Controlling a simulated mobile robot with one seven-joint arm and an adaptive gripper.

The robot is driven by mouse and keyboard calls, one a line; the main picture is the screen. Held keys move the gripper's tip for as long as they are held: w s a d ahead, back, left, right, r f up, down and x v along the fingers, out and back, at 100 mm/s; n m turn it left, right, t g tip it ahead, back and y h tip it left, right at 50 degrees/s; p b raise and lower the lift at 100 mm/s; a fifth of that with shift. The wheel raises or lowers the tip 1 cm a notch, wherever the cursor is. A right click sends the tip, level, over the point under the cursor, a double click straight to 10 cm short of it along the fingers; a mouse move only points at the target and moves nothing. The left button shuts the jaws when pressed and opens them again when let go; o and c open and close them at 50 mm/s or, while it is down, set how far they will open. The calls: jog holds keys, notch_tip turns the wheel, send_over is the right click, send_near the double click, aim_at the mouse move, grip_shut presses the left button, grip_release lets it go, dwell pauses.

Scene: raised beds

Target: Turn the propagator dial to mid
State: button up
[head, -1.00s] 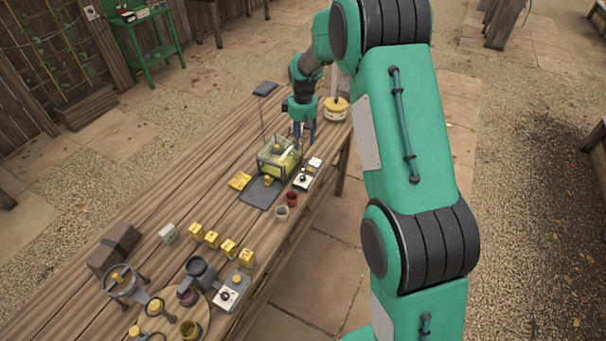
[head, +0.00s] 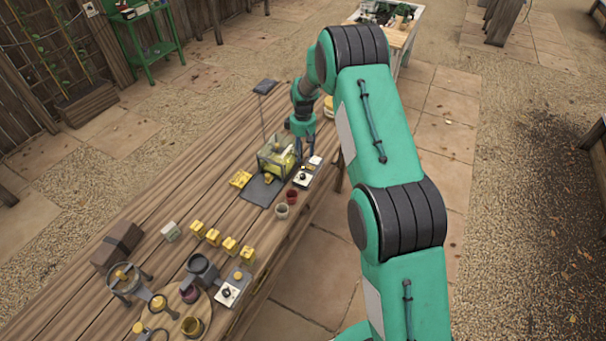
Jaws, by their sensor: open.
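A clear box with a yellow glow inside (head: 276,157), which looks like the propagator, stands on the wooden bench. A small white control panel with a dark dial (head: 303,180) lies just to its right, near the bench edge. The dial's pointer is too small to read. My gripper (head: 306,153) points down beside the box's right side, a little above and behind the panel. Its fingers are apart with nothing seen between them. Contact with the panel cannot be made out.
A dark mat (head: 262,192) lies in front of the box. Red (head: 291,196) and pale (head: 281,211) cups stand near the panel. Several yellow blocks (head: 213,237) form a row. A second dial panel (head: 231,291) sits nearer, beside a round board. The bench's left side is mostly clear.

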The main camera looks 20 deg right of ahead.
aim_at(303, 175)
jog(key=shift+f, duration=0.1)
jog(key=shift+f+p, duration=0.45)
jog(key=shift+f, duration=6.35)
grip_shut()
